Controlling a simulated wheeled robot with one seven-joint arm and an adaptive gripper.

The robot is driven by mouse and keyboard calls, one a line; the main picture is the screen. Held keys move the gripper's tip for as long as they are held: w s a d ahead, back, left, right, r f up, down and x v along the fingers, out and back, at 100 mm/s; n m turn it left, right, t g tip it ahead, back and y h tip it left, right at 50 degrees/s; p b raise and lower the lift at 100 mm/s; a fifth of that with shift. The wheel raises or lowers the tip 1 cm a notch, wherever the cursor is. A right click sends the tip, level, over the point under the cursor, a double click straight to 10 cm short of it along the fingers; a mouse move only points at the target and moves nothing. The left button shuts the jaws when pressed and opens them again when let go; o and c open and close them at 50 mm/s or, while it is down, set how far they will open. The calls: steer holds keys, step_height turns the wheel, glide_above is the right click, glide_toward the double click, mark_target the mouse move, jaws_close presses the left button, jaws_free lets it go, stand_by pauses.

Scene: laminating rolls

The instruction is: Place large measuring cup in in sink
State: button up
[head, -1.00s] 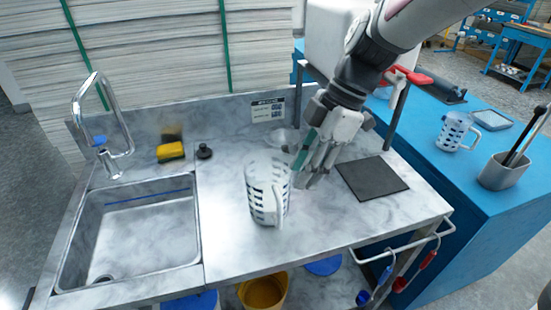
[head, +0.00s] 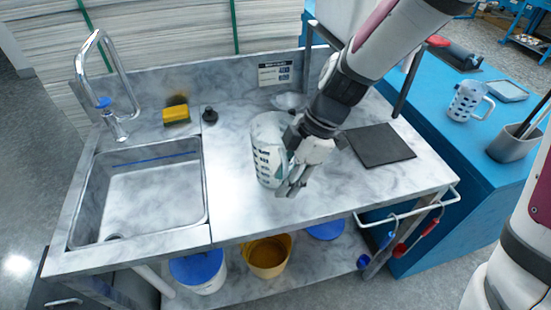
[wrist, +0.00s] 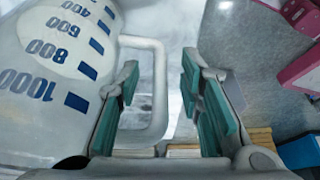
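The large measuring cup (head: 264,158) is clear with blue markings and stands upright on the marble counter, right of the sink. In the wrist view its marked wall (wrist: 55,75) fills the left side, and its handle (wrist: 158,95) reaches in between the fingers. My gripper (head: 290,188) is at the cup's right side in the head view; in the wrist view the gripper (wrist: 165,110) is open, with a teal pad on either side of the handle bar and gaps showing. The sink (head: 150,195) is an empty steel basin at the left.
A faucet (head: 105,90) stands behind the sink. A yellow sponge (head: 176,115) and black stopper (head: 209,116) lie at the counter's back. A dark mat (head: 380,146) lies right. A smaller measuring cup (head: 466,103) stands on the blue table (head: 430,150).

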steer(key=shift+f, duration=0.1)
jaws_close()
steer(key=shift+a, duration=0.1)
stand_by(0.3)
